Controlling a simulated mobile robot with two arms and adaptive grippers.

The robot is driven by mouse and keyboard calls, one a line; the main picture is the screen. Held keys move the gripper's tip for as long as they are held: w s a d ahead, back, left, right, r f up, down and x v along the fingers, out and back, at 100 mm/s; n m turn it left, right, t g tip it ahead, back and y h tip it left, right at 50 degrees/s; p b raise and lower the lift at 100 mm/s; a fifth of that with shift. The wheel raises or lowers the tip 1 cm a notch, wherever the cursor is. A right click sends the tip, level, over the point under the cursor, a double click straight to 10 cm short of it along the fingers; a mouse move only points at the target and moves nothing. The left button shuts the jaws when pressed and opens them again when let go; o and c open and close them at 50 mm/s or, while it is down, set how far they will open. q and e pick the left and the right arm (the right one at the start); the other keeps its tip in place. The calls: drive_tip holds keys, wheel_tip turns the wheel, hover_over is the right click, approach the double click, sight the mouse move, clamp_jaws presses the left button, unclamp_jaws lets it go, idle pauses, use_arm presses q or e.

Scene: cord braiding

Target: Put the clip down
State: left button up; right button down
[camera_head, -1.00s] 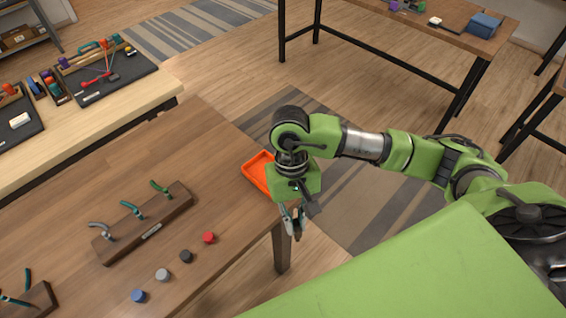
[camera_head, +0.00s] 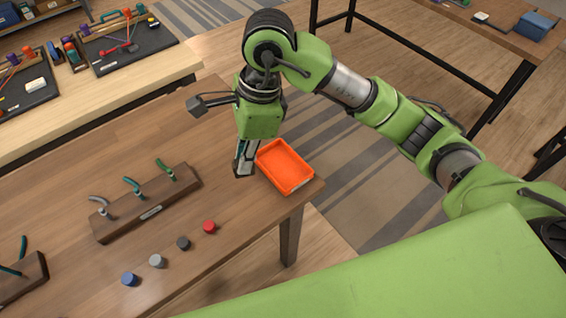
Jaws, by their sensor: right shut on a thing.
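My right gripper (camera_head: 243,170) points down over the far right part of the brown table (camera_head: 225,262), just left of the orange tray (camera_head: 285,166). It is shut, with the clip between its fingers. The clip is too small and too much covered by the fingers to make out. The orange tray is empty and sits at the table's right corner. My left gripper is not in view.
A dark wooden rack (camera_head: 150,205) holds several clamp-like tools to the left. A red cap (camera_head: 209,227), a dark cap (camera_head: 183,243), a grey cap (camera_head: 157,261) and a blue cap (camera_head: 130,279) lie in a row. Bare table lies between the rack and the tray.

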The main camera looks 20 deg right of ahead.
drive_tip(key=w+d+f+p, duration=0.2)
drive_tip(key=d+f, duration=0.1)
drive_tip(key=f, duration=0.1)
drive_tip(key=w+d+f+p, duration=0.2)
drive_tip(key=w+d+f, duration=0.1)
drive_tip(key=d+f, duration=0.1)
drive_tip(key=w+d+f+p, duration=0.2)
drive_tip(key=d+f, duration=0.1)
drive_tip(key=shift+w+d+f, duration=0.25)
drive_tip(key=shift+d+f, duration=0.15)
drive_tip(key=shift+f, duration=0.45)
drive_tip(key=shift+f, duration=0.1)
drive_tip(key=c, duration=2.1)
unclamp_jaws()
